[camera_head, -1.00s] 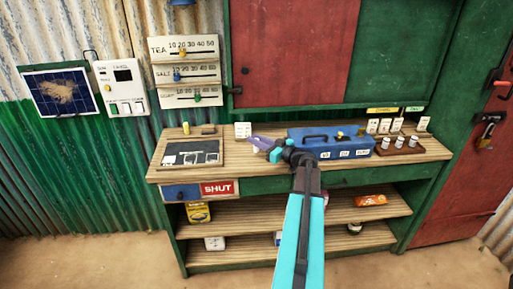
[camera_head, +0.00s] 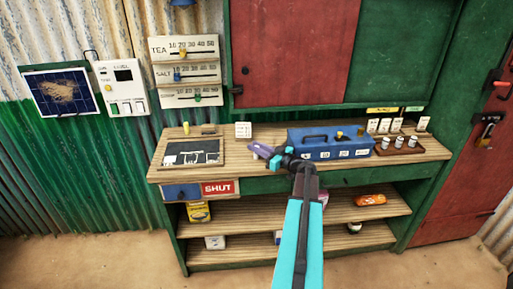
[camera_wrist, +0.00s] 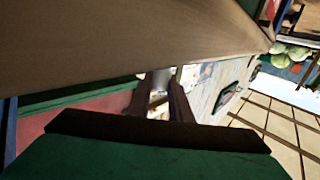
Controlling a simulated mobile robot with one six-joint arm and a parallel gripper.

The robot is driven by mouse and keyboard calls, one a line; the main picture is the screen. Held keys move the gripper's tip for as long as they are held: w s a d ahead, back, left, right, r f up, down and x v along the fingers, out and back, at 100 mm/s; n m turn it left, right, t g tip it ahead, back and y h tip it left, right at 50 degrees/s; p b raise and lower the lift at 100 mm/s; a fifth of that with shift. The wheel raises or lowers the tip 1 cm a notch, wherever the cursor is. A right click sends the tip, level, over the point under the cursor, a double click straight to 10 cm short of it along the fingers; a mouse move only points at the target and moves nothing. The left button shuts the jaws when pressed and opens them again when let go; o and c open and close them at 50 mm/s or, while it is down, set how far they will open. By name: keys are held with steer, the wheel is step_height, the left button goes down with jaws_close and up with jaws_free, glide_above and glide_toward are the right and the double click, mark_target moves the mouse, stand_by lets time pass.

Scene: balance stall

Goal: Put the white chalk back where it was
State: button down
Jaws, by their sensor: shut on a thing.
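My gripper (camera_head: 254,149) is over the counter (camera_head: 244,163), between the slate and the blue box, with its purple jaws pointing left. In the wrist view the dark fingers (camera_wrist: 160,98) are close together with a pale piece (camera_wrist: 158,78) between their tips. It may be the white chalk, but it is blurred and its shape is hard to tell. In the head view I cannot make out the held piece. The framed slate (camera_head: 194,146) with white marks lies on the left of the counter. A small yellow piece (camera_head: 186,128) and a brown block (camera_head: 208,129) are behind it.
A blue box (camera_head: 328,144) stands right of my gripper, and a brown tray (camera_head: 388,150) with white-topped pots is farther right. A white card (camera_head: 243,130) stands at the back. A red SHUT sign (camera_head: 219,188) hangs on the front.

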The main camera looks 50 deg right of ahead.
steer(key=c, duration=1.7)
jaws_free()
steer(key=shift+f, duration=0.1)
steer(key=shift+o, duration=0.4)
steer(key=s+d+b, duration=0.1)
steer(key=s+b, duration=0.1)
steer(key=s, duration=1)
